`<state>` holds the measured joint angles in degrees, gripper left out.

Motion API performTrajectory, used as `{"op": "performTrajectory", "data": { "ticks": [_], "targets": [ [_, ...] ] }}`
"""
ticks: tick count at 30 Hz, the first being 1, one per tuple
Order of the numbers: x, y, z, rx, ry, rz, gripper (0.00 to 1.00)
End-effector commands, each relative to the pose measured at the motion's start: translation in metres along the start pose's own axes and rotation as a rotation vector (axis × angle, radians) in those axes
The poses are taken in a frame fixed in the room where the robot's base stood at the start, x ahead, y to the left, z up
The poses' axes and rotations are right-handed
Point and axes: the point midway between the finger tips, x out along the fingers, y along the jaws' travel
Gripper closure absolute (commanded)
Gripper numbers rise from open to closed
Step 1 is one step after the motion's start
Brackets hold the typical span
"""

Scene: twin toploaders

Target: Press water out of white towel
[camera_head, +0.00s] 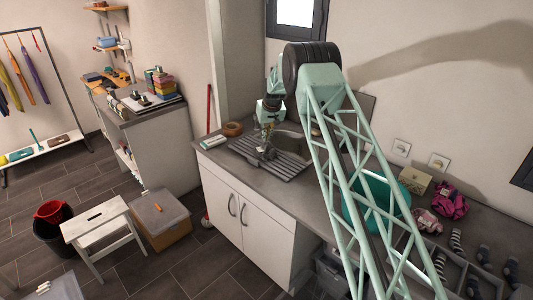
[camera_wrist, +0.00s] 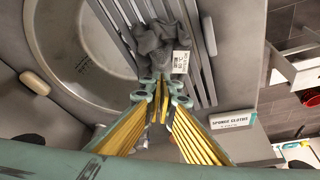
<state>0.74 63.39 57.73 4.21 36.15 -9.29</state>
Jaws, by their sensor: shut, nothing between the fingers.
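A crumpled dark grey cloth (camera_wrist: 160,45) with a white printed label lies on the ribbed draining board (camera_wrist: 197,85) in the wrist view. I see no cloth that looks clearly white. My gripper (camera_wrist: 161,88) is shut and empty, its fingertips right at the near edge of the grey cloth. I cannot tell whether they touch it. In the head view my gripper (camera_head: 267,124) points down over the sink unit, and the cloth is too small to make out surely. The round sink basin (camera_wrist: 80,45) lies left of the cloth in the wrist view.
A sponge cloths box (camera_wrist: 232,120) lies on the worktop right of the draining board. A pale oval bar (camera_wrist: 35,83) lies by the basin's rim. In the head view, a brown round item (camera_head: 233,129) is at the back, and a teal tub (camera_head: 392,222) stands partly behind my arm.

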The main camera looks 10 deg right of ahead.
Motion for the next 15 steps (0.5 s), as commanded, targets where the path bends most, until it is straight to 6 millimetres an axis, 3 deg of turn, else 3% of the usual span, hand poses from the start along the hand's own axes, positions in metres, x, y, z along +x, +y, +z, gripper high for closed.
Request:
{"op": "performTrajectory", "data": {
  "ticks": [15],
  "targets": [
    [0.0087, 0.0000, 0.0037, 0.000, 0.000, 0.000, 1.00]
  ]
}}
